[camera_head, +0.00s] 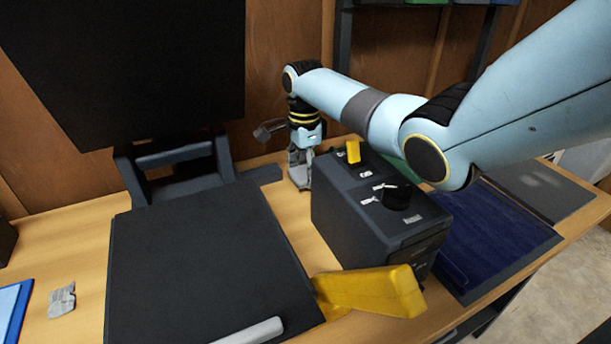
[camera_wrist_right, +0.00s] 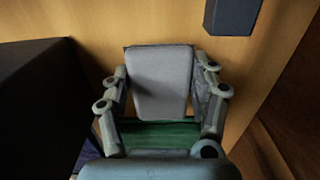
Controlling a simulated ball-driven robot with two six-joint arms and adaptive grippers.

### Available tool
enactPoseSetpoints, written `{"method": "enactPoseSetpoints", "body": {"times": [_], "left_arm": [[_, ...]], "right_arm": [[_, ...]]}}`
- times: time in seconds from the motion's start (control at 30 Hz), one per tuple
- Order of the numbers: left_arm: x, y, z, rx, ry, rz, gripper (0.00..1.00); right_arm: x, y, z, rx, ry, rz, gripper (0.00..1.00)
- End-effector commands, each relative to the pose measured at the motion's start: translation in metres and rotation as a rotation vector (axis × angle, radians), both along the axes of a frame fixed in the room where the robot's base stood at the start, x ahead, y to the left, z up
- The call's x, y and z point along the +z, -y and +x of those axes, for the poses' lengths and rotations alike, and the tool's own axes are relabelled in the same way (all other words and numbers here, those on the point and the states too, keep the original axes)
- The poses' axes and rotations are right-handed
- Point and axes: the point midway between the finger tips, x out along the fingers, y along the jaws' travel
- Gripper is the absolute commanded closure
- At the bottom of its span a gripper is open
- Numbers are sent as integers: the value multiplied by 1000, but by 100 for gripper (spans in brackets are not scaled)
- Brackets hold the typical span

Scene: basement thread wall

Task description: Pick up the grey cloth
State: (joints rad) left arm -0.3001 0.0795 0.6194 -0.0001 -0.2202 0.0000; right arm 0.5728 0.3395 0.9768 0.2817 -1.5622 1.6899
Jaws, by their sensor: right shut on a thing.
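My right gripper (camera_head: 300,178) points down at the back of the table, left of the black box, with its fingers near the tabletop. My left gripper is not in view.
The black box (camera_head: 342,208) stands close beside the right gripper. A large black screen (camera_head: 120,65) on a stand and a black flat panel (camera_head: 200,260) are left. A yellow object (camera_head: 370,291) lies in front. A crumpled light grey scrap (camera_head: 62,300) lies at far left.

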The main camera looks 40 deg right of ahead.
Motion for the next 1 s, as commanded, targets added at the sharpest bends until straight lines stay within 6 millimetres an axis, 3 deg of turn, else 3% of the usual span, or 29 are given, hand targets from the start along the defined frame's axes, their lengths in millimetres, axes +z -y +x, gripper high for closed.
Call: {"method": "enactPoseSetpoints", "body": {"times": [0.2, 0.57, 0.7, 0.8, 1.0], "left_arm": [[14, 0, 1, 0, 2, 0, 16], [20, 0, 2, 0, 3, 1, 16], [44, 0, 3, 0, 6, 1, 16], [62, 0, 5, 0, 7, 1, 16], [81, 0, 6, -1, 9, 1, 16]], "right_arm": [[64, 1, 1, 1, 7, -2, 67], [174, 1, 1, 0, 6, -1, 67], [219, 0, 0, 0, 1, 1, 67], [236, 0, 0, 0, 0, 1, 67], [254, 0, 0, 0, 0, 1, 67]]}}
